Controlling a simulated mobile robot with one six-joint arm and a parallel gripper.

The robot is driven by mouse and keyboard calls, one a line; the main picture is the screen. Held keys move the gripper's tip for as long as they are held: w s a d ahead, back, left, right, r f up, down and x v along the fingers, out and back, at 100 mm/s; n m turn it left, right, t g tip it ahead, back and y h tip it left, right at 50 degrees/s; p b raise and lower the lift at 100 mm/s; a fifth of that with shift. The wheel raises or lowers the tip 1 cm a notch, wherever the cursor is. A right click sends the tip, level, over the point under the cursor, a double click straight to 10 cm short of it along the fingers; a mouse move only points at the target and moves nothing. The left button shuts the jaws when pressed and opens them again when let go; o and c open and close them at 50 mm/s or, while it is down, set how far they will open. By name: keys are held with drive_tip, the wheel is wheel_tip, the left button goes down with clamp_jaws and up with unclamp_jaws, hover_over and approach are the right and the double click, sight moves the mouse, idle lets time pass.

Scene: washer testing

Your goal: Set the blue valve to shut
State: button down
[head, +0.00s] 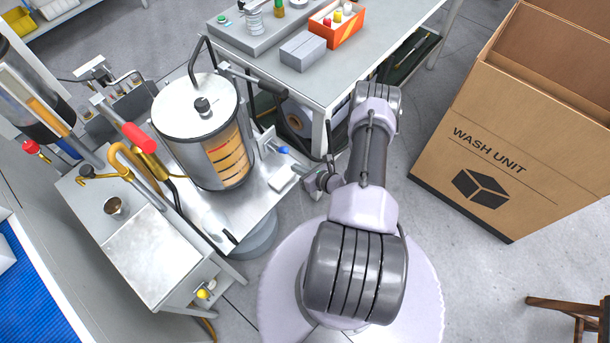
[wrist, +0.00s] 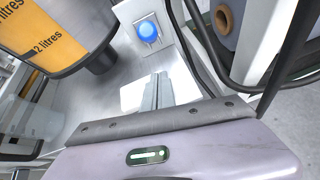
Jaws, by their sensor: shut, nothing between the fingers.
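The blue valve shows in the wrist view as a round blue knob (wrist: 148,31) on a small pale square plate. In the head view it is a small blue tip (head: 284,149) at the right of the metal bench, beside the steel drum. Which way the valve is turned cannot be told. My gripper (wrist: 157,80) is shut and empty, its fingers pointing toward the knob with a gap between. In the head view my gripper (head: 297,170) is low at the bench's right edge, just below the blue tip and apart from it.
The steel drum (head: 182,140) with a yellow litre scale stands left of the valve. A grey table (head: 335,85) with an orange box (head: 337,22) is behind. A large cardboard box (head: 510,130) stands at right. A dark hose (wrist: 205,45) runs right of the knob.

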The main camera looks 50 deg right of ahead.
sight(284, 149)
drive_tip(key=shift+w+d+r, duration=0.2)
drive_tip(key=shift+w+r, duration=1.2)
drive_tip(key=shift+w, duration=0.2)
drive_tip(key=shift+r, duration=0.15)
drive_tip(key=shift+w+r+g+p, duration=0.35)
drive_tip(key=shift+r+g+p, duration=0.25)
drive_tip(key=shift+g+p, duration=0.25)
drive_tip(key=shift+w+r+g+p, duration=0.35)
drive_tip(key=shift+r+g+p, duration=0.25)
drive_tip(key=shift+g+p, duration=0.2)
drive_tip(key=shift+w+a+r+g+p, duration=0.1)
drive_tip(key=shift+w+r+g+p, duration=0.45)
drive_tip(key=shift+g, duration=0.6)
drive_tip(key=shift+w+r+b, duration=0.2)
drive_tip(key=shift+w+r, duration=0.05)
drive_tip(key=shift+w, duration=0.3)
drive_tip(key=shift+w+r+b, duration=0.2)
drive_tip(key=shift+w+r, duration=0.05)
drive_tip(key=shift+w, duration=0.25)
drive_tip(key=shift+w+r, duration=0.2)
drive_tip(key=shift+w, duration=0.1)
